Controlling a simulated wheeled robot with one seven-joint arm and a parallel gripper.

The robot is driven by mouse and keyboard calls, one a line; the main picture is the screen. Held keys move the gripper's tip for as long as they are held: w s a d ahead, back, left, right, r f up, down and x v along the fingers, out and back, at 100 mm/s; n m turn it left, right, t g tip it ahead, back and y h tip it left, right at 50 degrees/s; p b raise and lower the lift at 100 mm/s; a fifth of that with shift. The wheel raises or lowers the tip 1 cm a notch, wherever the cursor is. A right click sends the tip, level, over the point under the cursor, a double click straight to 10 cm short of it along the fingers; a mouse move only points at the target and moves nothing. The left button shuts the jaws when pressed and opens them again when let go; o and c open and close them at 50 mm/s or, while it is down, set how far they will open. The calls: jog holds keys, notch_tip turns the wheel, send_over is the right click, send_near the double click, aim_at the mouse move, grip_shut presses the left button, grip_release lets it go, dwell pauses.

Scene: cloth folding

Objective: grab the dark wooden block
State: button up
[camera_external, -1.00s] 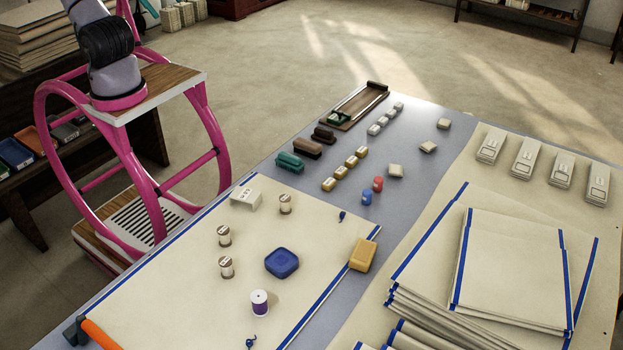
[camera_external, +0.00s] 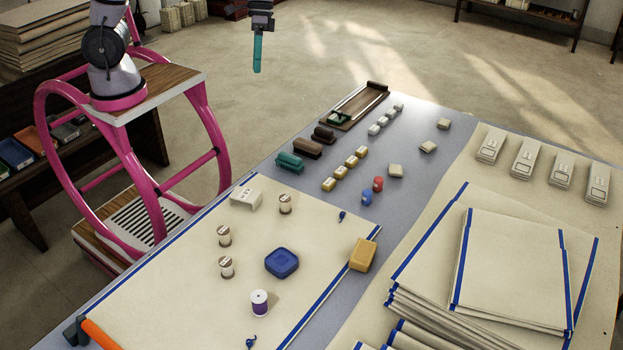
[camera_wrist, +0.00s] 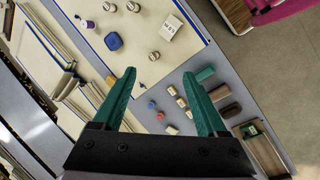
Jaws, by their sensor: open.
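Two dark brown blocks lie in a row on the grey-blue table (camera_external: 415,140): a brown block (camera_external: 307,149) and a darker block (camera_external: 324,133) just behind it. In the wrist view the brown block (camera_wrist: 219,93) and the darker block (camera_wrist: 230,110) show just right of the right finger. My gripper (camera_external: 257,68) has teal fingers and hangs in the air beyond the table's left edge, above and apart from the blocks. The wrist view shows the gripper (camera_wrist: 159,75) open and empty.
A teal block (camera_external: 289,161) sits in front of the brown one. A wooden tray (camera_external: 350,103) stands behind the darker block. Several small yellowish blocks (camera_external: 340,171) lie to the right. Spools and a blue box (camera_external: 282,263) stand on the cream cloth.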

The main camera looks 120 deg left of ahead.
jog(key=a+f+n+t+h, duration=0.35)
jog(key=a+f+n, duration=0.35)
jog(key=a+f, duration=0.45)
jog(key=n+t+y, duration=0.7)
jog(key=n+t, duration=0.6)
jog(key=n, duration=0.8)
send_near(318, 127)
jog(key=w, duration=1)
jog(key=shift+d+f, duration=0.15)
grip_shut()
